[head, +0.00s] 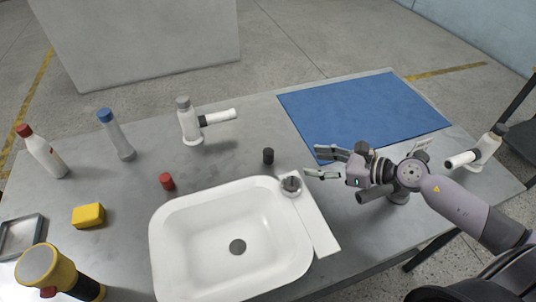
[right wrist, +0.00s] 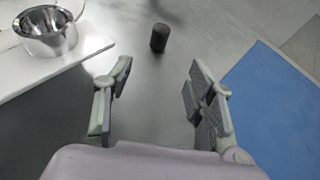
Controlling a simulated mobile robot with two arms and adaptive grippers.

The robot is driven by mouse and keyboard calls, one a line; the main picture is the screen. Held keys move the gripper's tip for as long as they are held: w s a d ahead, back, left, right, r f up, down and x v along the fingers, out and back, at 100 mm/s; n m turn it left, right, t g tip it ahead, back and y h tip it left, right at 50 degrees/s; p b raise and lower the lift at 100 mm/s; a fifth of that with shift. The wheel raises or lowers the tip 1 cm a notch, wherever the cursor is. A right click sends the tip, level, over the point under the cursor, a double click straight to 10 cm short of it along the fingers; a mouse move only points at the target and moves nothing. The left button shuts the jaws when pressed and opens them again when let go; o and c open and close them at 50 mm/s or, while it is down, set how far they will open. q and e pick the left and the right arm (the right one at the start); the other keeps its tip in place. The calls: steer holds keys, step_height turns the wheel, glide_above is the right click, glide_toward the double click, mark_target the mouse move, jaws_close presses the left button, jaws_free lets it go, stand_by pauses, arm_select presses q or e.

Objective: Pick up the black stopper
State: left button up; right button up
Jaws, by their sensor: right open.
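The black stopper (head: 268,155) is a small dark cylinder standing upright on the grey table, just behind the white basin's back right corner. It also shows in the right wrist view (right wrist: 159,38), beyond the fingertips and roughly centred between them. My right gripper (head: 313,162) is to the right of the stopper, with its fingers pointing left toward it. In the right wrist view (right wrist: 160,75) the fingers are wide apart with nothing between them, and the stopper is not touched. My left gripper is not in view.
The white basin (head: 190,240) has a metal cup (head: 291,184) on a white strip (head: 318,228) beside it. A red cylinder (head: 167,181) and a white fixture (head: 188,122) stand left of the stopper. A blue mat (head: 365,108) lies behind right. The table around the stopper is clear.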

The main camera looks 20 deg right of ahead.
steer(key=p, duration=0.2)
glide_toward(273, 154)
steer(key=x, duration=0.5)
steer(key=shift+d+f, duration=0.15)
steer(key=shift+f, duration=0.15)
steer(key=x, duration=0.1)
steer(key=p+x, duration=0.1)
steer(key=x, duration=0.2)
steer(key=shift+w+a+r, duration=0.15)
steer(key=shift+w+a, duration=0.4)
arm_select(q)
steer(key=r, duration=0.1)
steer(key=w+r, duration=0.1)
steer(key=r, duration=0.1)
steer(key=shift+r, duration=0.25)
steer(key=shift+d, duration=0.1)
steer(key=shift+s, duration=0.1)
arm_select(e)
steer(key=c, duration=1.1)
